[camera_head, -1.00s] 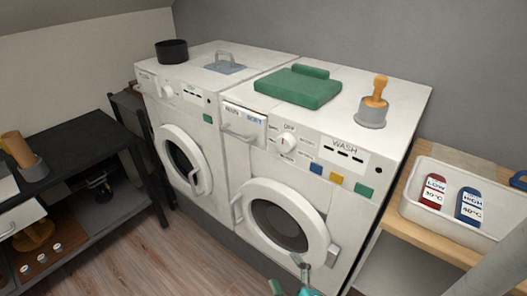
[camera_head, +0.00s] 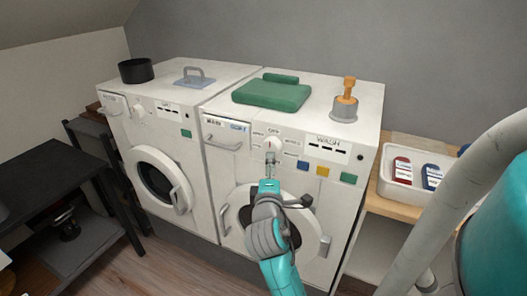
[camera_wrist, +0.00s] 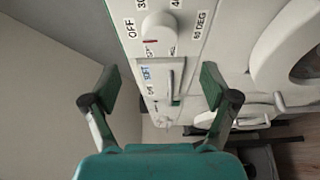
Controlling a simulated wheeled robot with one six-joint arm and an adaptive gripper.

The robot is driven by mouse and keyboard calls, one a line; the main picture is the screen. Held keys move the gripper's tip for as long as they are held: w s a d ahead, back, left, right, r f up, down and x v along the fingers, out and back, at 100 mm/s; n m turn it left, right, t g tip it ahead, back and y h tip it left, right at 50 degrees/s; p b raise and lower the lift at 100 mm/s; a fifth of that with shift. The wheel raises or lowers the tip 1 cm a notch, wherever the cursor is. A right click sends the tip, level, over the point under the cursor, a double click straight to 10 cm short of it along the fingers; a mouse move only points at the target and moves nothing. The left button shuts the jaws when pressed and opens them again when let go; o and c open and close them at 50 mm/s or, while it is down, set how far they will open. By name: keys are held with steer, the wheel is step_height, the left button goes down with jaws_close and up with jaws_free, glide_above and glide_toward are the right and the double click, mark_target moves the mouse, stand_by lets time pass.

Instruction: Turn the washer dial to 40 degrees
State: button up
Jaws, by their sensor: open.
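The washer (camera_head: 300,172) is the right one of two white machines, marked WASH. Its round white dial (camera_wrist: 158,27) has a red mark on its drawer-side edge; the small label there is hard to read. OFF, 60 DEG and parts of other numbers show around the dial.
A second machine (camera_head: 160,140) stands to the left. A green folded cloth (camera_head: 272,94) and a grey holder with an orange handle (camera_head: 345,106) rest on the washer. A white tray (camera_head: 393,188) stands on a wooden shelf at right. The round door (camera_head: 232,215) is behind my arm.

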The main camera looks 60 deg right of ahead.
mark_target(271, 149)
steer(key=x, duration=1)
steer(key=shift+w+d, duration=0.15)
steer(key=shift+d, duration=0.15)
steer(key=c, duration=1.2)
